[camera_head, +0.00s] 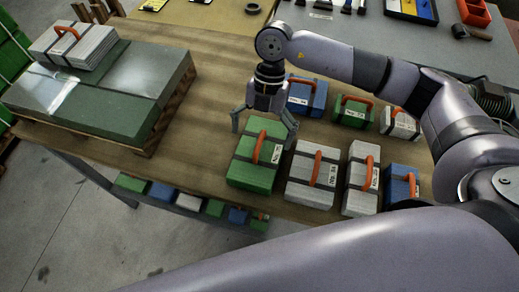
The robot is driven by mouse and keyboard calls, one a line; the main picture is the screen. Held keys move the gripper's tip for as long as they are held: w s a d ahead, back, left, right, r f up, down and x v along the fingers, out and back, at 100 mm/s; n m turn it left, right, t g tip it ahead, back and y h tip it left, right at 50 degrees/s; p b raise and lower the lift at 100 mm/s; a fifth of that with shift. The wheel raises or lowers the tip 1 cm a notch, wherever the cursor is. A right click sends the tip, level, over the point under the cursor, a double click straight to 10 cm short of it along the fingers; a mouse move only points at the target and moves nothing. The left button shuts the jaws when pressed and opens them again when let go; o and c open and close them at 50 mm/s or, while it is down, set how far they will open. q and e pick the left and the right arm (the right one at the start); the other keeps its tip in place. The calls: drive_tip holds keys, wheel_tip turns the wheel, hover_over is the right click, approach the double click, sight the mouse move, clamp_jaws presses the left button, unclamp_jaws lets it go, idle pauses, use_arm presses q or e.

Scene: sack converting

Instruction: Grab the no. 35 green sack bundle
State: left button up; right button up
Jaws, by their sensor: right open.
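A green sack bundle (245,172) with a dark strap and an orange handle lies at the front left of the bundle group on the wooden table. Its white label is too small to read surely. A smaller green bundle (345,118) with an orange handle lies farther back; its number is unclear too. My right gripper (263,136) points down over the far end of the front green bundle, fingers spread to either side, open and empty. I cannot tell whether the fingers touch it. My left gripper is not in view.
White bundles (303,184) (355,196) and a blue bundle (400,188) stand right of the front green one. A blue bundle (318,98) lies behind the gripper. A strapped green stack (130,110) on a pallet stands left. Bare tabletop (205,110) lies between.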

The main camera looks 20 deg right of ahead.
sight(255, 165)
drive_tip(key=x, duration=0.2)
drive_tip(key=p+x, duration=0.1)
drive_tip(key=shift+s+a+f, duration=0.1)
drive_tip(key=shift+s+f, duration=0.1)
drive_tip(key=shift+s, duration=0.2)
drive_tip(key=shift+s+a+f, duration=0.1)
drive_tip(key=shift+f, duration=0.35)
drive_tip(key=c, duration=1)
drive_tip(key=shift+c, duration=0.2)
drive_tip(key=shift+r, duration=0.1)
